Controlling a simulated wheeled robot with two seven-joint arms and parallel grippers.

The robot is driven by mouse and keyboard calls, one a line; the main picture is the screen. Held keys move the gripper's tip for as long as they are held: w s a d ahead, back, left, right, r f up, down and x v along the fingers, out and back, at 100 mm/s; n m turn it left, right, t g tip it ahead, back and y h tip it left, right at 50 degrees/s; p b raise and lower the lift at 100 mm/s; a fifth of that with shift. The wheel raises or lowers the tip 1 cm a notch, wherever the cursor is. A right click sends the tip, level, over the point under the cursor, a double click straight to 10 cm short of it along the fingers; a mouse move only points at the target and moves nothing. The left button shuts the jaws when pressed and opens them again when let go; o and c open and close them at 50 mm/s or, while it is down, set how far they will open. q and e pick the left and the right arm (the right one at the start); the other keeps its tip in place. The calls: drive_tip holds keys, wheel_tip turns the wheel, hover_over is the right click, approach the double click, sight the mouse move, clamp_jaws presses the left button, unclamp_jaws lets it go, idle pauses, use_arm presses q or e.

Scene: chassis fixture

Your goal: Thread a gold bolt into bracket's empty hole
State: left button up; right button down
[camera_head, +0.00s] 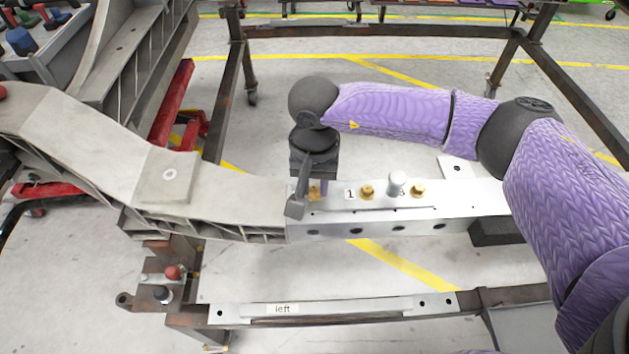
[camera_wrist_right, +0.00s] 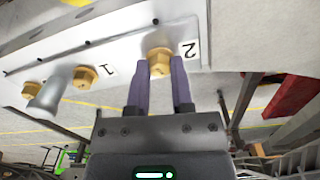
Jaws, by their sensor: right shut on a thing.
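The bracket is a pale metal plate (camera_head: 450,197) on the beam, with labels 1 and 2. My right gripper (camera_head: 309,188) is over its left end, pointing down. In the right wrist view the gripper (camera_wrist_right: 159,72) is shut on a gold hex-head bolt (camera_wrist_right: 159,56), which sits against the plate beside the label 2. Whether its shank is in a hole is hidden. Two more gold bolts, one near the label 1 (camera_head: 367,191) and one further right (camera_head: 418,191), stand in the plate. My left gripper is not in view.
A grey rounded pin (camera_head: 397,183) stands between the two other bolts. A large pale casting (camera_head: 230,190) joins the plate at left. A lower rail (camera_head: 360,308) labelled "left" runs in front. Red-knobbed clamps (camera_head: 173,272) sit at lower left.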

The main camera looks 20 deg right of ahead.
drive_tip(key=shift+m, duration=0.5)
drive_tip(key=m+p, duration=0.3)
drive_tip(key=m, duration=0.6)
drive_tip(key=shift+r+p, duration=0.15)
drive_tip(key=shift+p, duration=0.15)
drive_tip(key=shift+f+m, duration=0.25)
drive_tip(key=shift+m, duration=0.45)
drive_tip(key=shift+r+m+p, duration=0.1)
drive_tip(key=shift+m+p, duration=0.2)
drive_tip(key=shift+m, duration=0.9)
drive_tip(key=shift+f, duration=0.2)
drive_tip(key=shift+c, duration=2.1)
unclamp_jaws()
drive_tip(key=shift+r, duration=0.25)
wheel_tip(320, 180, up, 8)
drive_tip(key=p, duration=0.6)
drive_tip(key=shift+r, duration=0.25)
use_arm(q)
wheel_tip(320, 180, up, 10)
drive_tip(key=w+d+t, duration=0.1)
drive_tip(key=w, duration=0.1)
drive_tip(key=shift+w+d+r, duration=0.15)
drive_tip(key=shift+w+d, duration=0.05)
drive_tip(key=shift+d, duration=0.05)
